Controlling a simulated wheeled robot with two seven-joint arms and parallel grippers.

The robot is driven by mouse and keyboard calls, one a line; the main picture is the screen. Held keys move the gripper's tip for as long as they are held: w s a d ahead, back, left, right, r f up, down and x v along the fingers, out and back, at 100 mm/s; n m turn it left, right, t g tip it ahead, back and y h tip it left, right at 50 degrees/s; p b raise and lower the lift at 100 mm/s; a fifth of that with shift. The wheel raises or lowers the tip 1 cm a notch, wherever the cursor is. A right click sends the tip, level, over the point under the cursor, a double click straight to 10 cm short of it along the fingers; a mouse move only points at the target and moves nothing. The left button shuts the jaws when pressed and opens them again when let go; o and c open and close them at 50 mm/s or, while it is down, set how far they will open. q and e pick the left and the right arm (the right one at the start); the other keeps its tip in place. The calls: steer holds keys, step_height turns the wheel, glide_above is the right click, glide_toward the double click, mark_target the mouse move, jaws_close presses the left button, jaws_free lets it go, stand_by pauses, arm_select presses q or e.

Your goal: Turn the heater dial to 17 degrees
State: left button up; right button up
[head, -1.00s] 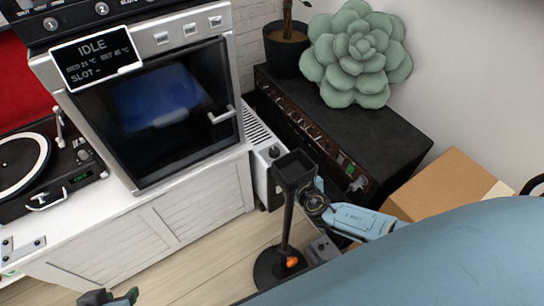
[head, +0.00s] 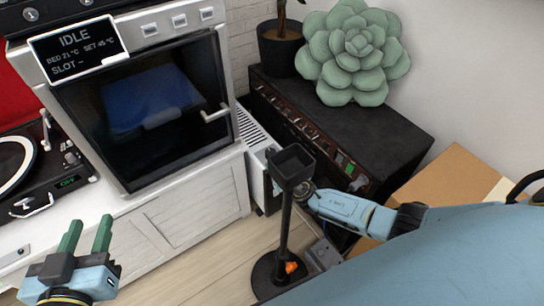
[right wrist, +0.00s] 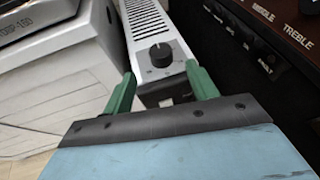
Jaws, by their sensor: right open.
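The white heater (head: 256,165) stands between the white cabinet and the black amplifier. Its black dial (right wrist: 160,54) sits on the heater's end panel in the right wrist view, just beyond my open right gripper (right wrist: 160,85). The green fingers are spread to either side below the dial and do not touch it. The dial's setting is too small to read. In the head view the dial and my right fingertips are hidden behind the black stand's top. My left gripper (head: 88,235) is open and empty at the lower left, with its green fingers pointing up.
A black stand (head: 285,215) with a square cup top rises from the floor in front of the heater. The black amplifier (head: 340,125) carries a green succulent (head: 352,55). A cardboard box (head: 450,185) is at the right. A printer-like oven (head: 150,110) stands on the cabinet (head: 190,200).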

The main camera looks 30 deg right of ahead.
steer(key=b+x, duration=0.3)
steer(key=x, duration=0.2)
steer(key=shift+w+f+b, duration=0.1)
steer(key=shift+b, duration=0.2)
steer(key=shift+b+x, duration=0.75)
steer(key=shift+x, duration=0.2)
arm_select(q)
steer(key=s+r+t+h, duration=0.2)
steer(key=r+t, duration=0.3)
steer(key=r, duration=0.1)
steer(key=s+r+t+h, duration=0.2)
steer(key=r+t, duration=0.4)
steer(key=shift+s+d+r+t, duration=0.25)
steer(key=shift+d+r+t, duration=0.05)
steer(key=shift+d+r, duration=0.05)
arm_select(e)
steer(key=shift+w+f, duration=0.1)
steer(key=shift+w, duration=0.15)
